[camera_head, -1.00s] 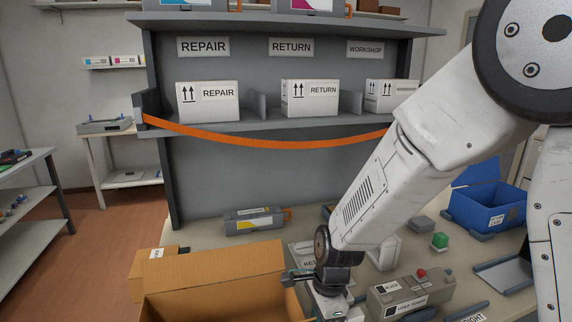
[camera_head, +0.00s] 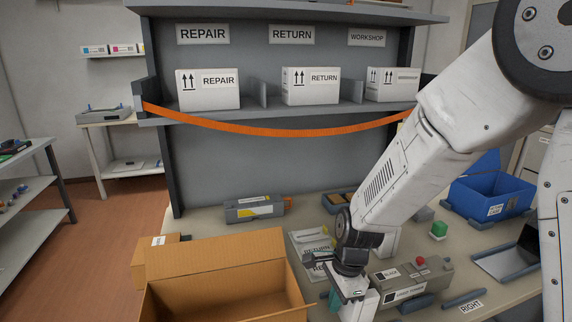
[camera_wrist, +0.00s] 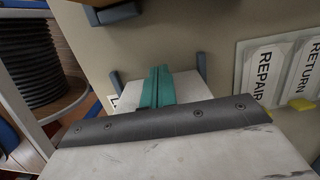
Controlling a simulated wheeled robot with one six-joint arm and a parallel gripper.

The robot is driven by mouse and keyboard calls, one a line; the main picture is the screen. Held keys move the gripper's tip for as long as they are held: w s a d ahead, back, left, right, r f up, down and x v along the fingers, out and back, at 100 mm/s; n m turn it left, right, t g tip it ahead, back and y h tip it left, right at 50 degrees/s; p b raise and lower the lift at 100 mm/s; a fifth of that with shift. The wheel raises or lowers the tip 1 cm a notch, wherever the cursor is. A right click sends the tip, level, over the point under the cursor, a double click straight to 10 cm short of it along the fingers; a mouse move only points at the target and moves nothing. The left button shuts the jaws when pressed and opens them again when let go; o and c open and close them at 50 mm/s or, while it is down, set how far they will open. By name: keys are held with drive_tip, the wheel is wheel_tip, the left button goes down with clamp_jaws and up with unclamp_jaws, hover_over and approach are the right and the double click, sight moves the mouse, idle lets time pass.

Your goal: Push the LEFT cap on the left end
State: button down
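My gripper (camera_wrist: 157,88) has teal fingers, seen in the wrist view as two strips side by side with no gap and nothing visible between them. In the head view my gripper (camera_head: 336,299) is low over the bench, between the cardboard box and the grey toner unit. The grey unit (camera_head: 437,272) has BLACK and USED TONER labels and a red knob, and my wrist covers its left end. I cannot make out the left cap in either view. A yellow-labelled cartridge (camera_head: 240,211) with an orange end lies at the back of the bench.
An open cardboard box (camera_head: 215,268) stands left of my gripper. RETURN and REPAIR cards lie on the bench, with the REPAIR card (camera_wrist: 264,75) right in the wrist view. A RIGHT label (camera_head: 471,307), a green block (camera_head: 439,230) and a blue bin (camera_head: 490,195) are to the right.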

drive_tip(key=shift+s+d+f, duration=0.4)
drive_tip(key=shift+d+f, duration=0.1)
drive_tip(key=shift+s+a, duration=0.2)
drive_tip(key=shift+a, duration=0.5)
drive_tip(key=shift+s+a, duration=0.2)
drive_tip(key=shift+a, duration=0.5)
drive_tip(key=shift+s+a, duration=0.2)
drive_tip(key=shift+a, duration=0.5)
drive_tip(key=shift+d, duration=0.1)
drive_tip(key=shift+w+r, duration=0.15)
drive_tip(key=shift+r, duration=0.4)
wheel_tip(320, 180, up, 7)
drive_tip(key=shift+w, duration=0.15)
